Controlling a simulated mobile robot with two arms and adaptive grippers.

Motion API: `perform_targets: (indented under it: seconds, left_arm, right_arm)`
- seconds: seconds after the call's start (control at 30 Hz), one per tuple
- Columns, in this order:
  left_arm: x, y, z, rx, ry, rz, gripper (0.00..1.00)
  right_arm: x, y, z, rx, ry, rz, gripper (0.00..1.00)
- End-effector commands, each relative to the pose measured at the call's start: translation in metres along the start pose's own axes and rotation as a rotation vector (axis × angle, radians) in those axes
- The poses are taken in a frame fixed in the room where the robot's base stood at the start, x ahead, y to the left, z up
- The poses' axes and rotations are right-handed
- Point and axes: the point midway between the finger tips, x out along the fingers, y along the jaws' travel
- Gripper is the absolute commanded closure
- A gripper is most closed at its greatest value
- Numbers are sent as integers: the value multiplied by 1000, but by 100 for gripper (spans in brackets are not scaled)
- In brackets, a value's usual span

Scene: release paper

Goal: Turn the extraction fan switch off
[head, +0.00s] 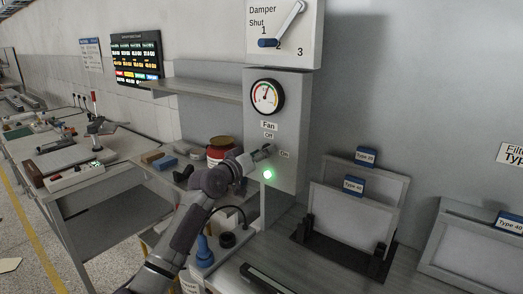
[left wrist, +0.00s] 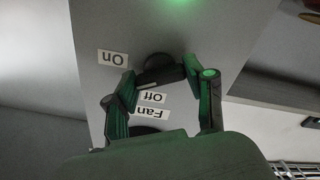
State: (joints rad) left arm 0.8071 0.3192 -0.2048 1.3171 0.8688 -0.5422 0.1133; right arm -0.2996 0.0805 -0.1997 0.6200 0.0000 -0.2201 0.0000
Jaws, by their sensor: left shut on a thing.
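The fan switch (left wrist: 157,61) is a dark knob on the grey control panel (head: 255,195), seen upside down in the left wrist view. The "Fan" (head: 268,125) and "Off" (head: 268,135) labels are above it, and the "On" label (head: 285,154) is to its right in the head view. A round lamp (head: 268,174) below glows green. My left gripper (head: 262,154) reaches the panel, its fingers (left wrist: 158,78) shut on the switch from both sides. The fingers partly cover the switch, so its exact pointing is hard to tell. My right gripper is not in view.
A round gauge (head: 267,97) and a damper lever (head: 282,24) are above the switch. Framed filters (head: 355,190) stand in a dark rack to the right. A shelf (head: 205,88) juts out at the upper left.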

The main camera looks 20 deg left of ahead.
Motion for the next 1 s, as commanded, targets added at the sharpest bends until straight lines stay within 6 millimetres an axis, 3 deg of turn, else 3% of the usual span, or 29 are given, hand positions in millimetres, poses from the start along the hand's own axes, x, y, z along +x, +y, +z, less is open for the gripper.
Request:
perform_targets:
  seconds: [1.0]
  left_arm:
    - [0, 1, -2, -914, 1, -1, 81]
  right_arm:
    - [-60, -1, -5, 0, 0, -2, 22]
